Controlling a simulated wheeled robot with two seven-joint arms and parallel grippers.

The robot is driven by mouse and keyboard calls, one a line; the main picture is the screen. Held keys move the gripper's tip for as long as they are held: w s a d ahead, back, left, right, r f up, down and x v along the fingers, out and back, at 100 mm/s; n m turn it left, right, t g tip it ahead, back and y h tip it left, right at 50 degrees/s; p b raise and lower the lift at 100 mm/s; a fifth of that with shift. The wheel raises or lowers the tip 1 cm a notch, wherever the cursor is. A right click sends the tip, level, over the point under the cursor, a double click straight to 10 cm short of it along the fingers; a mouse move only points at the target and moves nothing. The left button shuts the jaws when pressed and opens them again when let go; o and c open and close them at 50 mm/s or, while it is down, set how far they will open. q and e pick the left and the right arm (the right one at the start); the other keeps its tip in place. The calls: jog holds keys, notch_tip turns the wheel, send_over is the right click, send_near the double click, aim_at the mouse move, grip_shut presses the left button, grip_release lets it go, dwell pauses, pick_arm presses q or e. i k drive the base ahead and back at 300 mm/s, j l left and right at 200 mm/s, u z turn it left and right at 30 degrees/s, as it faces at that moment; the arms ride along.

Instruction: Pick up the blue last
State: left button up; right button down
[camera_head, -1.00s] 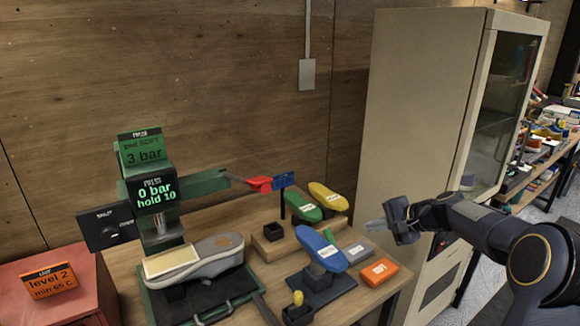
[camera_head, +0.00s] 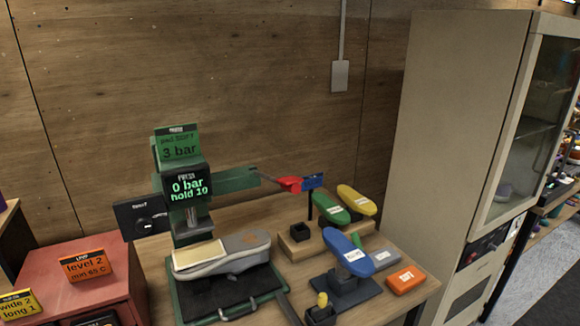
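The blue last (camera_head: 348,252) sits tilted on a dark stand (camera_head: 345,287) at the right part of the wooden bench, with a pale label on its top. A green last (camera_head: 335,212) and a yellow last (camera_head: 356,200) lie behind it on a wooden block (camera_head: 292,247). Neither of my grippers shows in the current head view.
A green press (camera_head: 190,185) reading 0 bar stands left, with a grey sneaker (camera_head: 222,254) on its base. An orange block (camera_head: 406,280) lies right of the blue last. A small dark holder with a yellow knob (camera_head: 321,300) stands in front. A tall beige cabinet (camera_head: 450,130) rises at right.

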aim_at(350, 256)
jog(key=i+l+u, duration=0.15)
jog(key=l+u, duration=0.25)
jog(key=i+l+u, duration=0.1)
jog(key=l+u, duration=0.7)
jog(key=l, duration=0.15)
